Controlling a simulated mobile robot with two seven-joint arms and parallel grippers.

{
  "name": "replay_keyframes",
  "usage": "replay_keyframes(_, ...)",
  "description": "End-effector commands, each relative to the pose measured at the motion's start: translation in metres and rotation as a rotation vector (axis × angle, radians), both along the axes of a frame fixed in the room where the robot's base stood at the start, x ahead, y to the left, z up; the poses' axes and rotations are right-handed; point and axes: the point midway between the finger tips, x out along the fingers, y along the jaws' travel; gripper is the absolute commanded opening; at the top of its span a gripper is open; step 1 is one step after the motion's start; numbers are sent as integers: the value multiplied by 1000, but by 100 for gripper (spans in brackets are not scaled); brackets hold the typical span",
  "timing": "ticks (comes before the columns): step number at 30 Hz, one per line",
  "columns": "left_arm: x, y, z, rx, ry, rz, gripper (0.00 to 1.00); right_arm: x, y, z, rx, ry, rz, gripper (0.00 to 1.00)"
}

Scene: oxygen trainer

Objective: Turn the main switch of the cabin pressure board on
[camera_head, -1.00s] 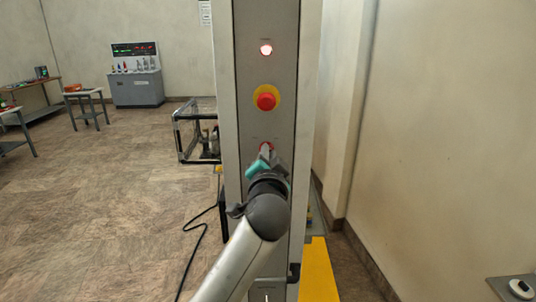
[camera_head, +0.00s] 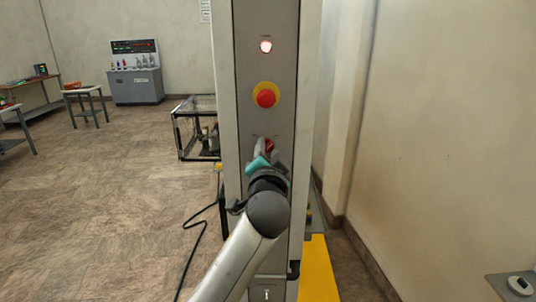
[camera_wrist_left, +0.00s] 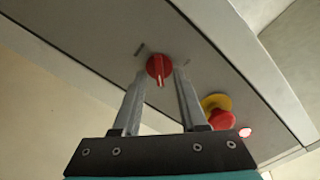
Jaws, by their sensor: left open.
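The main switch (camera_head: 269,146) is a red rotary knob low on the narrow grey face of the cabin pressure board (camera_head: 283,200). In the head view it is partly hidden by my left gripper (camera_head: 264,151). In the left wrist view the knob (camera_wrist_left: 159,68) shows fully, with a pale pointer line and a small dark label on either side. My left gripper (camera_wrist_left: 160,83) is open, its fingers on either side of the knob. I cannot tell whether they touch it. My right gripper is out of view.
A yellow panel (camera_head: 317,270) stands low right of the board. A wall closes the right side; open floor (camera_head: 110,200) lies left.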

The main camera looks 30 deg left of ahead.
Motion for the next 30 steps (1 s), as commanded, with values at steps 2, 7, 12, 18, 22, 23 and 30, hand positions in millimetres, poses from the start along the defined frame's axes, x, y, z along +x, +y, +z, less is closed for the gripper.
replay_keyframes(2, -2, -2, -1, 0, 1, -1, 42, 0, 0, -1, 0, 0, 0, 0)
replay_keyframes(7, -16, -11, -2, -2, -1, -3, 42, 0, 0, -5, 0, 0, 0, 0)
replay_keyframes(12, -41, -26, -3, -5, 0, -2, 42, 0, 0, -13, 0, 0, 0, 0)
replay_keyframes(18, -74, -46, -3, -4, -1, -3, 42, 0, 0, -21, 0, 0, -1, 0)
replay_keyframes(22, -97, -61, -3, -5, 1, -3, 42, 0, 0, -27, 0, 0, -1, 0)
replay_keyframes(23, -103, -64, -3, -5, 0, -2, 42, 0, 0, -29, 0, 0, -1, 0)
replay_keyframes(30, -122, -75, 2, -1, 5, 1, 42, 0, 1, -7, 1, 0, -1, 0)
